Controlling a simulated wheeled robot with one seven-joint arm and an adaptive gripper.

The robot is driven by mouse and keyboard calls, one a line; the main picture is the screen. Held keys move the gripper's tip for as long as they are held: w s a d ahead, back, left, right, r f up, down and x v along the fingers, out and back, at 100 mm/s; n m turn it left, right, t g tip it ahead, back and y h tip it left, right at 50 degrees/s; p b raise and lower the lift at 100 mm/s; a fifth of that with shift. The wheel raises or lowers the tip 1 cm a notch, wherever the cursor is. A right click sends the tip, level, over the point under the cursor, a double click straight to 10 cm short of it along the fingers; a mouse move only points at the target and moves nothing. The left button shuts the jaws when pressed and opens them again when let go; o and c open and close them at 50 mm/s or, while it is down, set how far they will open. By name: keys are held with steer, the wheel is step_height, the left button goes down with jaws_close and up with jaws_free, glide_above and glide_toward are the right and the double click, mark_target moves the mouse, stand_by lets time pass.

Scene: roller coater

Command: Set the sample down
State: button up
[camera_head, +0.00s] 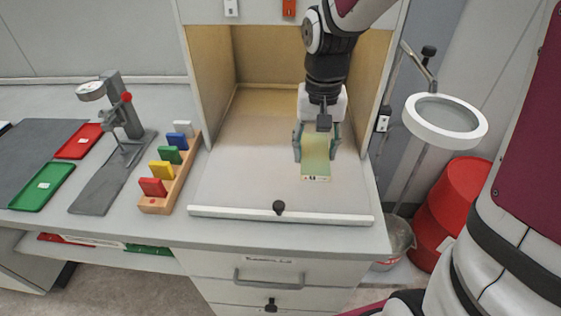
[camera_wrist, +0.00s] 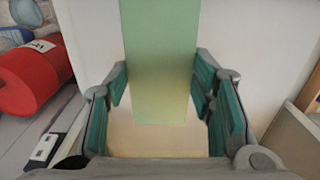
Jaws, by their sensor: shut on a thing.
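The sample is a flat pale green-yellow panel (camera_head: 315,170) with a small marked label on its near end. My gripper (camera_head: 317,148) is inside the open-front booth on its right side, pointing down, shut on the panel. In the wrist view, the panel (camera_wrist: 160,62) runs between the teal-padded fingers of my gripper (camera_wrist: 160,100). I cannot tell whether the panel touches the booth floor (camera_head: 240,190) or hangs just above it.
A raised white lip (camera_head: 250,214) with a black knob edges the booth floor. A wooden rack (camera_head: 183,180) of coloured tabs stands left, beside a dial gauge stand (camera_head: 127,120), a red tray (camera_head: 80,141) and a green tray (camera_head: 44,188). The booth floor's left half is clear.

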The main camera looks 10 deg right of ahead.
glide_above(310, 187)
step_height(310, 187, down, 6)
steer(key=shift+f+b, duration=0.3)
steer(key=shift+f, duration=1.65)
steer(key=shift+f, duration=0.15)
steer(key=o, duration=1.1)
steer(key=shift+o, duration=0.2)
